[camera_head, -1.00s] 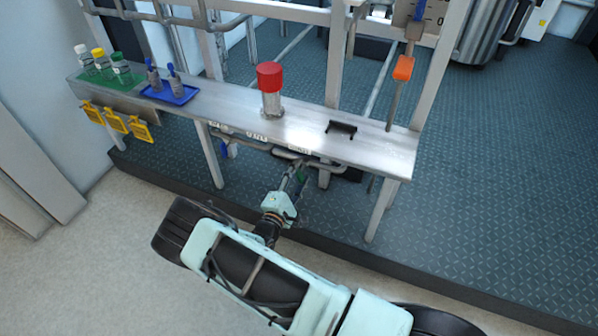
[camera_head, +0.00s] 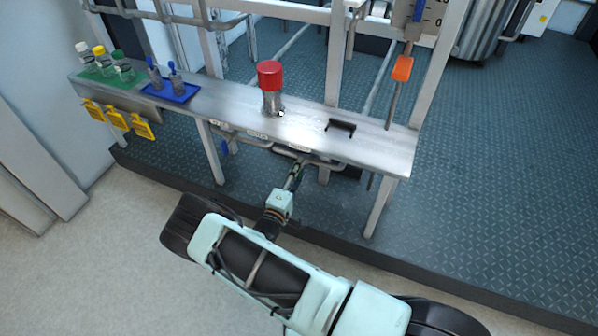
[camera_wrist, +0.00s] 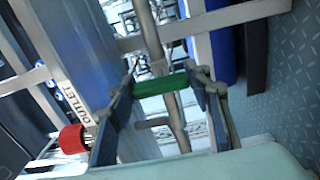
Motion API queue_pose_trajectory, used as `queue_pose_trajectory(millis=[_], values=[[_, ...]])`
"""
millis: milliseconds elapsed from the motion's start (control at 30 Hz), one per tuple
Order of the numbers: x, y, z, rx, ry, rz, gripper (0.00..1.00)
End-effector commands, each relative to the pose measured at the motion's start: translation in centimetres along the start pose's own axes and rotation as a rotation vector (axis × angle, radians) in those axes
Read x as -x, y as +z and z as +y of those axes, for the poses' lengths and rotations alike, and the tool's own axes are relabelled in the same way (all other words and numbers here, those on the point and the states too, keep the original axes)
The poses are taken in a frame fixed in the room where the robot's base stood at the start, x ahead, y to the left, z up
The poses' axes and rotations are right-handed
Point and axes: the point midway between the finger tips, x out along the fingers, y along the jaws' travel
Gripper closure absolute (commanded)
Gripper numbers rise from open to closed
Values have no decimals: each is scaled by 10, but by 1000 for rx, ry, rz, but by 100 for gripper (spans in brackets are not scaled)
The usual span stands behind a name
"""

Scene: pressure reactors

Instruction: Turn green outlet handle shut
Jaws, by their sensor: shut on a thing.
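The green outlet handle (camera_wrist: 160,86) shows in the wrist view as a short green bar across a grey metal pipe. My gripper (camera_wrist: 163,88) is shut on it, with one finger at each end of the bar. The "OUTLET" label (camera_wrist: 72,97) is on the metal panel to the left. In the head view my gripper (camera_head: 295,175) reaches under the front edge of the steel bench. The green handle cannot be made out there.
The steel bench (camera_head: 225,112) overhangs my gripper and carries a red-capped cylinder (camera_head: 270,75), a blue tray (camera_head: 187,97) and several bottles. Pipes run beneath it. A bench leg (camera_head: 378,208) stands to the right. Yellow tags (camera_head: 117,119) hang at left.

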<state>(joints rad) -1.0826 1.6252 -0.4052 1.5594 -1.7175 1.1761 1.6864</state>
Motion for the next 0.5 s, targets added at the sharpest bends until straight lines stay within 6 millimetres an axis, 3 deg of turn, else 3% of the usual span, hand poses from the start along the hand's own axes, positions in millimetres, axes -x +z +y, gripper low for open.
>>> queue_pose_trajectory(millis=[167,200,367,500], values=[[0,0,0,-3,-1,0,79],[0,0,0,-3,-1,0,52],[0,0,0,-2,-1,0,36],[0,0,0,-2,-1,0,36]])
